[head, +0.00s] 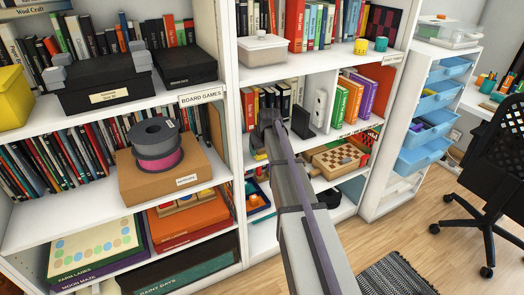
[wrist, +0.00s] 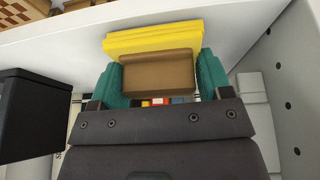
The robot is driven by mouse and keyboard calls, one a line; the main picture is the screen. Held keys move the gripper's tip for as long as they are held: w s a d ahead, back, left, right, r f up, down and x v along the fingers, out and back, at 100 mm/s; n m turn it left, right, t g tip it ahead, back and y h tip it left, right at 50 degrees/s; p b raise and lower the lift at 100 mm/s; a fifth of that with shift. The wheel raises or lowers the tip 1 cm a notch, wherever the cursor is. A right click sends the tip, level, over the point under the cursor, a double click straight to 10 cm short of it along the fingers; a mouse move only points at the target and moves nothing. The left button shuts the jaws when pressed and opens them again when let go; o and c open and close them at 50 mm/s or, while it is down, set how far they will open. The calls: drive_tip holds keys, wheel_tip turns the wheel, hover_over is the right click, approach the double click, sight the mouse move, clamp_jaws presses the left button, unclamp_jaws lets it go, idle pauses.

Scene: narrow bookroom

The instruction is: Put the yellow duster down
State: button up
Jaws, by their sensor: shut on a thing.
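The yellow duster (wrist: 153,42) shows in the wrist view as a yellow pad with a brown block on the near side. My gripper (wrist: 160,77) is shut on it, with a green fingertip on either side of the brown block. In the head view my gripper (head: 265,124) reaches into the middle bookcase, and a small patch of yellow (head: 259,155) shows just below it. The rest of the duster is hidden there by my arm. I cannot tell whether the duster touches a shelf board.
A chessboard box (head: 340,158) lies on a shelf to the right of my arm. A black bookend-like block (head: 303,123) and a white upright thing (head: 319,108) stand close to my gripper. A perforated white side panel (wrist: 290,85) is close on the right in the wrist view.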

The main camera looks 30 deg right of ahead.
drive_tip(key=shift+f, duration=0.2)
drive_tip(key=o, duration=0.8)
drive_tip(key=p+v, duration=1.2)
drive_tip(key=v, duration=0.1)
drive_tip(key=s+a+g, duration=0.1)
drive_tip(key=s+a, duration=0.6)
drive_tip(key=s, duration=0.1)
drive_tip(key=s+a+f+g, duration=0.1)
drive_tip(key=s+a+g, duration=0.1)
drive_tip(key=s+a, duration=0.5)
drive_tip(key=s+a+g, duration=0.1)
drive_tip(key=s+a, duration=0.6)
drive_tip(key=s, duration=0.2)
drive_tip(key=shift+s+f+b, duration=0.2)
drive_tip(key=shift+f+b, duration=0.2)
wheel_tip(320, 180, up, 8)
drive_tip(key=p, duration=0.8)
drive_tip(key=shift+w+f+b, duration=0.1)
drive_tip(key=shift+f+b, duration=0.25)
drive_tip(key=shift+c, duration=0.6)
